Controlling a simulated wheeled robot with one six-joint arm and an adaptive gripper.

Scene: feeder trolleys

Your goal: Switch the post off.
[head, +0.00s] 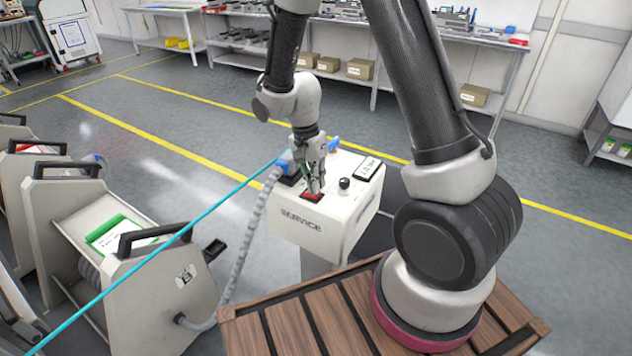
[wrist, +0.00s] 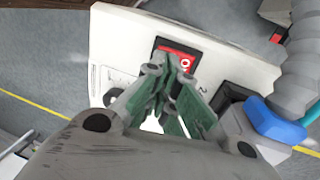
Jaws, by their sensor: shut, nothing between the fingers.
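The service post (head: 322,214) is a white box marked SERVICE on a grey stand. A red switch (head: 312,196) sits in its top near the front edge; it also shows in the wrist view (wrist: 178,58), with part of white lettering on it. My gripper (head: 316,190) is shut and empty, pointing down with its tips at or just above the red switch. I cannot tell whether they touch it. The fingers hide part of the switch. A black knob (head: 344,183) and a small dark-framed label (head: 369,168) are to the right of the switch.
A blue connector (head: 284,162) with a grey corrugated hose (head: 256,240) is plugged in at the post's left side. A cyan line (head: 210,211) crosses in front of the trolleys. A feeder trolley (head: 160,285) marked B stands at the left. Open floor lies behind.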

